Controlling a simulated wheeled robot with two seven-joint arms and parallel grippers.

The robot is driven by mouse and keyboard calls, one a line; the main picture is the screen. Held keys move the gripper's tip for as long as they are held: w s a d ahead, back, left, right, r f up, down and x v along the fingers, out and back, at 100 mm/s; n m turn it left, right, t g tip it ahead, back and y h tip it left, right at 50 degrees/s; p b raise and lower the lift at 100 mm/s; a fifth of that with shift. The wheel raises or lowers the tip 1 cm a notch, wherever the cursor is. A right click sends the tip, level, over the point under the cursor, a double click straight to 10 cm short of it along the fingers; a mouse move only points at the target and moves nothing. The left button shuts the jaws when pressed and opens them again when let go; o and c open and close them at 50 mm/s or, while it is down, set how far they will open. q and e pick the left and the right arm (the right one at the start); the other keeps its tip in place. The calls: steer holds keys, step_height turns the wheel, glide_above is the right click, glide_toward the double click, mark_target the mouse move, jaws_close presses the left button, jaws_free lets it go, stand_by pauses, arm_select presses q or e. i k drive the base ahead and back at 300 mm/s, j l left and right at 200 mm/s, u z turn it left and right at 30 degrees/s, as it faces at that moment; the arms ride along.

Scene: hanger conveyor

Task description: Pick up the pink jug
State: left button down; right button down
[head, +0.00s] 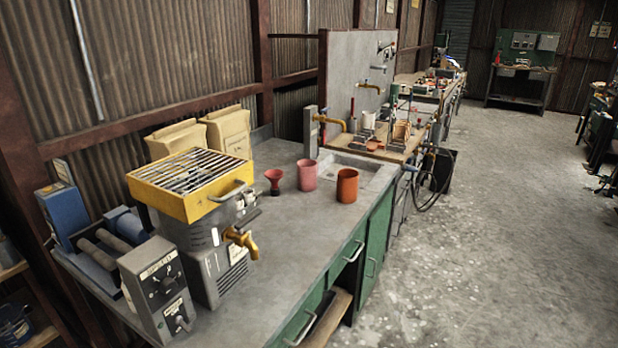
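The pink jug (307,175) stands upright on the grey worktop (285,240), close to the sink. An orange-red jug (347,185) stands just to its right and nearer the worktop's front edge. A small dark red funnel-shaped cup (274,181) stands to its left. Neither of my grippers shows in the head view, so nothing is seen touching the jug.
A yellow-topped machine (190,182) with a brass tap (241,240) stands left of the jugs. A grey control box (157,290) is at the front left. The sink (350,169) with a tap lies behind. Open concrete floor (490,230) is on the right.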

mark_target(306, 168)
steer(key=l+z, duration=0.1)
steer(key=z, duration=1.2)
steer(key=i+l, duration=0.1)
steer(key=i, duration=2.05)
steer(key=i+l, duration=0.1)
steer(key=i, duration=2.05)
steer(key=u, duration=0.45)
steer(key=i+l+u, duration=0.1)
steer(key=u, duration=0.3)
steer(key=i+u, duration=0.1)
steer(key=u, duration=0.35)
steer(key=l+u, duration=0.15)
steer(key=u, duration=0.3)
steer(key=i+l+u, duration=0.1)
steer(key=u, duration=0.3)
